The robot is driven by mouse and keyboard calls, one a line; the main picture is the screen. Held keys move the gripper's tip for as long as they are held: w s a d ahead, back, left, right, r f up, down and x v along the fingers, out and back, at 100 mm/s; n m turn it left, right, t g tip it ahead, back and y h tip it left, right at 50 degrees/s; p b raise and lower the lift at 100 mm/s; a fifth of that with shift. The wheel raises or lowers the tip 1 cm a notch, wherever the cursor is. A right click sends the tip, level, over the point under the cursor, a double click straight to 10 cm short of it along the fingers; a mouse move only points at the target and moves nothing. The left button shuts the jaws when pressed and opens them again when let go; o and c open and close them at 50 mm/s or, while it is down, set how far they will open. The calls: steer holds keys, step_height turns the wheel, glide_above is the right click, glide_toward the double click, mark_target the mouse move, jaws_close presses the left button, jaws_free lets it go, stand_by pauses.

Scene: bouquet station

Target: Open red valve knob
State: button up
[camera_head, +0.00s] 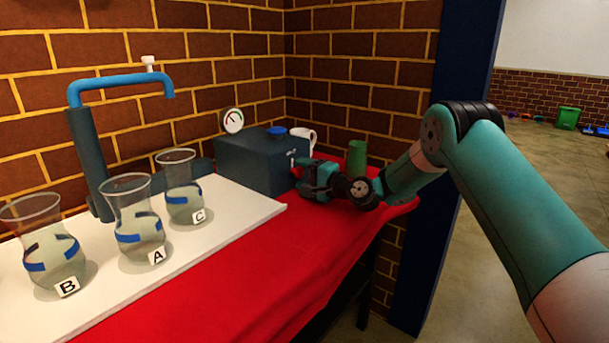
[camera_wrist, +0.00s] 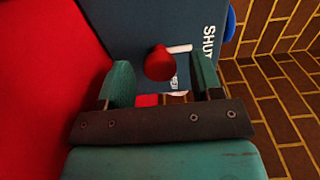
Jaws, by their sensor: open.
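The red valve knob (camera_wrist: 159,64) is on the face of a dark blue-grey box. In the wrist view it shows just ahead of my gripper (camera_wrist: 162,85), between the two spread teal fingers. The fingers are apart and I see no grip on the knob. A white mark and the word SHUT (camera_wrist: 209,43) are on the box face beside the knob. In the head view my gripper (camera_head: 306,176) is at the right side of the box (camera_head: 250,165), and the knob itself is hidden there.
A gauge (camera_head: 232,120) and a blue cap (camera_head: 276,131) are on the box. A white mug (camera_head: 304,138) and green cup (camera_head: 356,157) stand behind my gripper. Vases A (camera_head: 137,225), B (camera_head: 50,255) and C (camera_head: 181,190) stand on a white board left. The red cloth in front is clear.

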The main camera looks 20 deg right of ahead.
steer(key=c, duration=0.9)
steer(key=shift+c, duration=0.2)
steer(key=shift+m+p, duration=0.3)
steer(key=m+p, duration=0.3)
steer(key=shift+r, duration=0.15)
steer(key=m+p, duration=0.3)
steer(key=m, duration=0.2)
steer(key=shift+d, duration=0.1)
steer(key=m+p, duration=0.2)
steer(key=m, duration=0.2)
steer(key=shift+m, duration=0.3)
steer(key=m, duration=0.2)
steer(key=m+p, duration=0.1)
steer(key=m, duration=0.1)
steer(key=shift+f+m+p, duration=0.2)
steer(key=shift+m+p, duration=0.1)
